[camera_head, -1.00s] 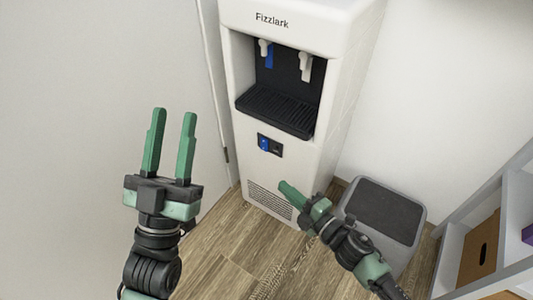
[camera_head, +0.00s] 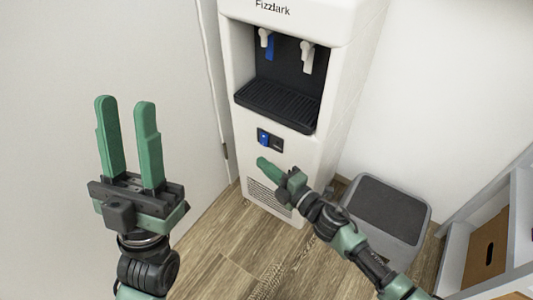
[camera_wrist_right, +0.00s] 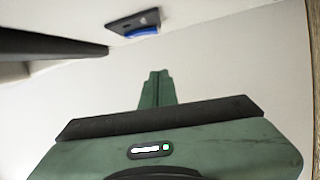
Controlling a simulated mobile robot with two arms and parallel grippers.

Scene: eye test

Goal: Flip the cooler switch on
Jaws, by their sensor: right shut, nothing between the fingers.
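The white water cooler (camera_head: 300,165), marked "Fizzlark", stands against the wall in the head view. Its dark switch panel (camera_head: 277,144) is on the front below the drip tray and holds a blue rocker switch (camera_head: 263,137). In the right wrist view the panel (camera_wrist_right: 118,25) and the blue switch (camera_wrist_right: 143,31) show at the top. My right gripper (camera_head: 263,163) is shut and empty, its tips just below the panel with a gap between. Its fingers also show in the right wrist view (camera_wrist_right: 158,78). My left gripper (camera_head: 127,103) is open and empty, to the left of the cooler.
A grey bin (camera_head: 389,215) with a dark lid stands right of the cooler, near my right arm. The drip tray (camera_head: 276,105) juts out above the panel. A door is at left.

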